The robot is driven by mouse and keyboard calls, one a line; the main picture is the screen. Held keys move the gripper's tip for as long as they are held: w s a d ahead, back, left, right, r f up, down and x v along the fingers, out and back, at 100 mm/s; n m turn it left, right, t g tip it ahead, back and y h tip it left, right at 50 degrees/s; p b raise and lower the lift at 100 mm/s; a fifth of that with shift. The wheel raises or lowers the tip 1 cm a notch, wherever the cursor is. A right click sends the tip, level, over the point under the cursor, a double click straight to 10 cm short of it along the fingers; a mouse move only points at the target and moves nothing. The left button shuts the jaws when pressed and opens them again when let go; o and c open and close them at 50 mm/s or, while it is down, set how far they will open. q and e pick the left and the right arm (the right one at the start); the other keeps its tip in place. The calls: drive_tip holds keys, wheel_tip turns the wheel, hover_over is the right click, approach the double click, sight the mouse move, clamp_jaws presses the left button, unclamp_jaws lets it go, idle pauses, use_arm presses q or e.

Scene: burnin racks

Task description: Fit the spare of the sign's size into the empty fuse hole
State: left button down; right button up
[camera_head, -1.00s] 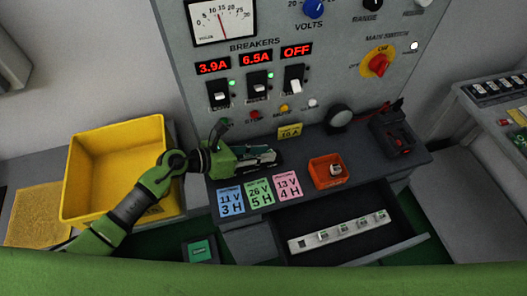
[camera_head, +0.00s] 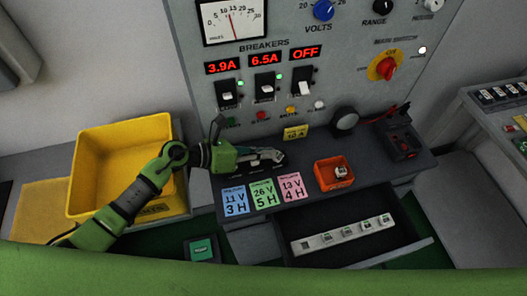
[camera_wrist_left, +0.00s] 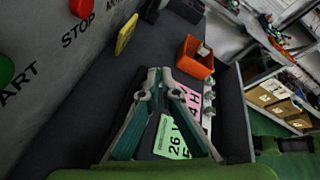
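A yellow sign (camera_head: 296,132) reading 10 A stands at the back of the dark bench, below the breakers. An orange tray (camera_head: 333,187) on the bench holds a small pale fuse-like piece (camera_head: 341,172). A white strip (camera_head: 318,241) in the open drawer carries several small pieces; a dark, apparently empty hole (camera_head: 305,244) shows at its left end. Size marks are too small to read. My left gripper (camera_head: 282,157) is above the bench, left of the tray. In the left wrist view its fingertips (camera_wrist_left: 160,72) meet with nothing visible between them. My right gripper is not in view.
Blue (camera_head: 235,201), green (camera_head: 264,193) and pink (camera_head: 291,188) cards lie along the bench's front edge. A large yellow bin (camera_head: 95,215) stands left. The panel with switches and a red main switch (camera_head: 386,68) rises behind. The drawer (camera_head: 405,247) juts out in front.

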use_arm(q)
drive_tip(key=shift+s+d+g, duration=0.3)
drive_tip(key=shift+s+d, duration=0.5)
drive_tip(key=shift+s, duration=0.05)
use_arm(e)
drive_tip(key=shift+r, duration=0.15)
use_arm(q)
drive_tip(key=shift+s+d+r, duration=0.1)
drive_tip(key=shift+d, duration=0.25)
drive_tip(key=shift+d+r+p, duration=0.1)
drive_tip(key=shift+p, duration=0.2)
drive_tip(key=shift+w+a, duration=0.2)
drive_tip(key=shift+a, duration=0.2)
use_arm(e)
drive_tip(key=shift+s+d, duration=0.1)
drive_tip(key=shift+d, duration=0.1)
use_arm(q)
drive_tip(key=shift+d, duration=0.15)
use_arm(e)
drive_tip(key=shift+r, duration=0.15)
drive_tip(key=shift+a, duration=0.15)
use_arm(q)
drive_tip(key=c, duration=2)
unclamp_jaws()
drive_tip(key=shift+s, duration=0.1)
